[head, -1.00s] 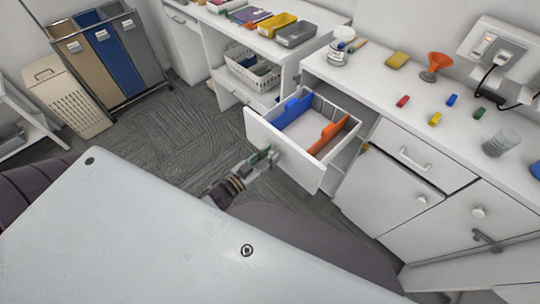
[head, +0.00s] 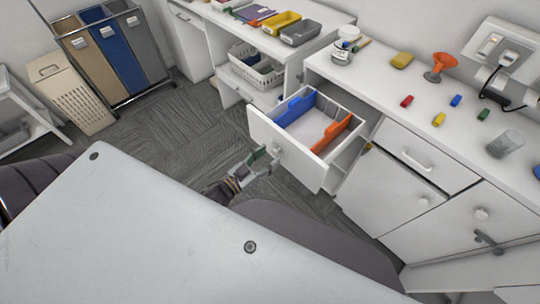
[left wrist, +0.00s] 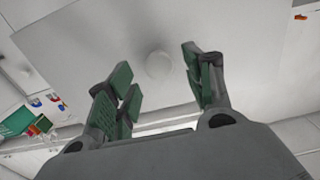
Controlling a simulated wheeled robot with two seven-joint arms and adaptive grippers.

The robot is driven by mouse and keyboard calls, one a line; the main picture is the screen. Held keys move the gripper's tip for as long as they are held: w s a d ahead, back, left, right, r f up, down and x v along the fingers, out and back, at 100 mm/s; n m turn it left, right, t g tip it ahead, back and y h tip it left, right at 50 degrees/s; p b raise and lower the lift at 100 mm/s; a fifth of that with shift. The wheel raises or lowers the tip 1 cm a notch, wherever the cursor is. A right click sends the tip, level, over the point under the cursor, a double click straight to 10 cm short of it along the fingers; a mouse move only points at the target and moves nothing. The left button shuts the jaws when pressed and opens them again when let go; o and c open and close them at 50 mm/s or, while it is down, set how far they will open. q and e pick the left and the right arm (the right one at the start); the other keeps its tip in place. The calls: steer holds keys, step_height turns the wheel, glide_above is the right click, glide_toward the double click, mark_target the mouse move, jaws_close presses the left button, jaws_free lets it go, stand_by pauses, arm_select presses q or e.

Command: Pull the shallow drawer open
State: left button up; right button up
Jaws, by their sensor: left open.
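The shallow drawer (head: 290,150) is pulled out from the white cabinet, with blue and orange dividers inside. Its round white knob (head: 278,150) is on the front panel. In the left wrist view the knob (left wrist: 158,64) stands out from the plain white front (left wrist: 100,45), between and beyond my fingertips. My left gripper (head: 262,163) is open and empty just in front of the drawer front, apart from the knob. In the left wrist view its green-padded fingers (left wrist: 160,80) are spread wide. My right gripper is not in view.
Another drawer (head: 420,152) and cabinet doors (head: 385,190) are to the right, closed. The countertop above holds an orange funnel (head: 438,68), a glass (head: 504,144) and small coloured blocks. Carpet (head: 170,145) left of the drawer is clear.

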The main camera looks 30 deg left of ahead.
arm_select(q)
steer(key=v, duration=1)
steer(key=shift+r, duration=0.1)
stand_by(0.9)
